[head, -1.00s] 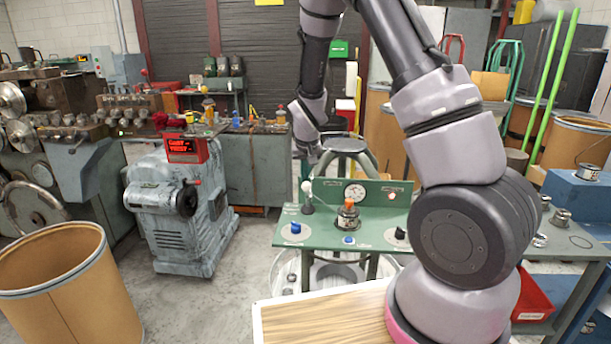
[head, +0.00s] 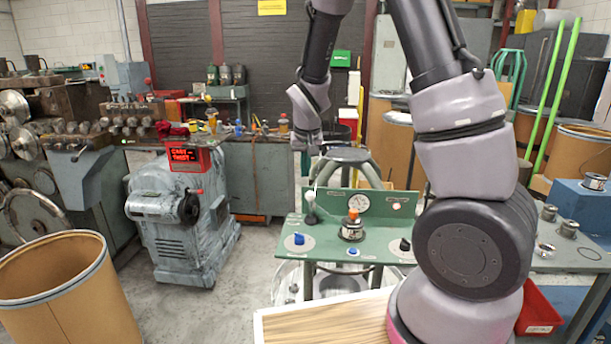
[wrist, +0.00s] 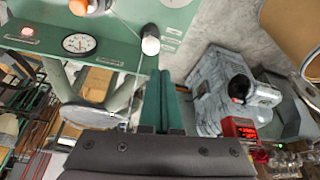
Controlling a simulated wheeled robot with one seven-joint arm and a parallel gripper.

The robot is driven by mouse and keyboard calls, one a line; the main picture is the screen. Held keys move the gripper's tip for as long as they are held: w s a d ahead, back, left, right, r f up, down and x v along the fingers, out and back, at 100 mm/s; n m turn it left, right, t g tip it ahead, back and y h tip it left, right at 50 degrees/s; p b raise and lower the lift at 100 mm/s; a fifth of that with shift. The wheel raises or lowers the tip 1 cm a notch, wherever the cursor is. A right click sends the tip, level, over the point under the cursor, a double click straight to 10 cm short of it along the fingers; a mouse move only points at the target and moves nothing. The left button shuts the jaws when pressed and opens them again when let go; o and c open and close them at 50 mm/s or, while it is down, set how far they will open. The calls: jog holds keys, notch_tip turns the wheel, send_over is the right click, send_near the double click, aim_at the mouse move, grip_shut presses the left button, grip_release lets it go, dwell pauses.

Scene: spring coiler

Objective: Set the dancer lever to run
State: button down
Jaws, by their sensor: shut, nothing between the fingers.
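The green console (head: 340,250) stands in the middle of the head view. A lever with a white ball knob (head: 309,195) rises near its left end, by the upright back panel. I take this for the dancer lever; its label is too small to read. The white knob also shows in the wrist view (wrist: 151,46), close beyond the fingers. My gripper (head: 308,146) is above and behind the console in the head view. In the wrist view its green fingers (wrist: 162,78) are together and empty, apart from the knob.
The console also carries an orange-topped part (head: 352,228), a gauge (head: 358,203), a blue knob (head: 299,239) and a black knob (head: 404,244). A grey machine with a red display (head: 190,157) is at left. A wooden tabletop (head: 325,322) lies in front.

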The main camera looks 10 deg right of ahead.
jog(key=shift+s+a+r, duration=0.2)
jog(key=shift+s+r, duration=0.5)
jog(key=shift+s, duration=0.25)
jog(key=s+d+r+m+y, duration=0.1)
jog(key=s+d+r, duration=0.2)
jog(key=s+r, duration=0.3)
jog(key=s+d+r+m+y, duration=0.1)
jog(key=s+d+r, duration=0.2)
jog(key=r, duration=0.6)
jog(key=s+d+r+t, duration=0.1)
jog(key=s+r, duration=0.3)
jog(key=s, duration=0.3)
jog(key=s+d+r+t, duration=0.1)
jog(key=s+r, duration=0.2)
jog(key=s, duration=0.4)
jog(key=shift+r+m+t+y, duration=0.3)
jog(key=shift+r+m+t, duration=0.1)
